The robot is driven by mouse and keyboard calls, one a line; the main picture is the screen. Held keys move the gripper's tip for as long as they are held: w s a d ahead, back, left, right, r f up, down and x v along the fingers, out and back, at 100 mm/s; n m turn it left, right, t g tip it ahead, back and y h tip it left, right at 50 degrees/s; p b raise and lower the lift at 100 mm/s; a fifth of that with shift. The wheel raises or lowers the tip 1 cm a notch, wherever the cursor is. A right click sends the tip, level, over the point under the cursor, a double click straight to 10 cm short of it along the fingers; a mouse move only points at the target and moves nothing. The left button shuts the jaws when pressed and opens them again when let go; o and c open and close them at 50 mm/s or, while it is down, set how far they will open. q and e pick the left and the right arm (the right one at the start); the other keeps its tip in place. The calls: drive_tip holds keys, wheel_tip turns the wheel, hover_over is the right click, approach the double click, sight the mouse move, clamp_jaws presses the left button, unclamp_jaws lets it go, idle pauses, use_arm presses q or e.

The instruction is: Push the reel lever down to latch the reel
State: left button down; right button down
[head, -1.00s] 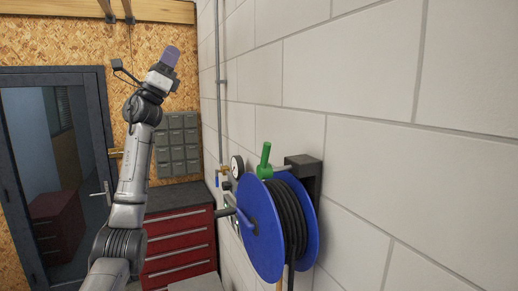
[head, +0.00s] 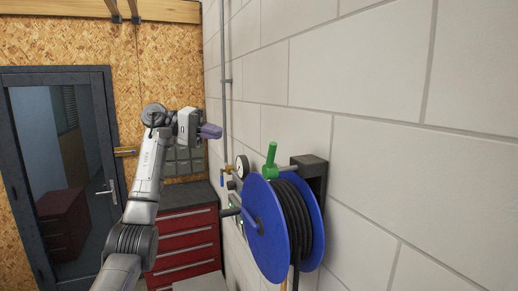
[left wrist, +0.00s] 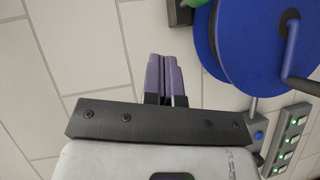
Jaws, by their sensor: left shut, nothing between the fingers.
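The blue hose reel (head: 262,240) with black hose hangs on the white block wall from a dark bracket (head: 313,170). The green reel lever (head: 269,156) stands upright at the reel's top. My left gripper (head: 216,131) is shut and empty, with purple fingers pointing right towards the wall. In the picture it is left of the lever and slightly higher, apart from it. The left wrist view shows the closed fingers (left wrist: 165,58) with the reel (left wrist: 262,45) to their right. A small green piece (left wrist: 196,3) shows at that view's top edge. My right gripper is not in view.
A pressure gauge (head: 242,167) and a vertical pipe (head: 225,110) are on the wall left of the reel. A red drawer cabinet (head: 188,243) stands below, with a door (head: 65,170) at far left. A panel with green lights (left wrist: 290,140) shows in the wrist view.

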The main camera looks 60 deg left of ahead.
sight(272, 160)
use_arm(q)
drive_tip(key=shift+m, duration=0.5)
drive_tip(key=s+d+x, duration=0.1)
drive_tip(key=d+x, duration=0.1)
drive_tip(key=x, duration=1)
drive_tip(key=shift+d+f+p, duration=0.2)
drive_tip(key=shift+f+p, duration=0.2)
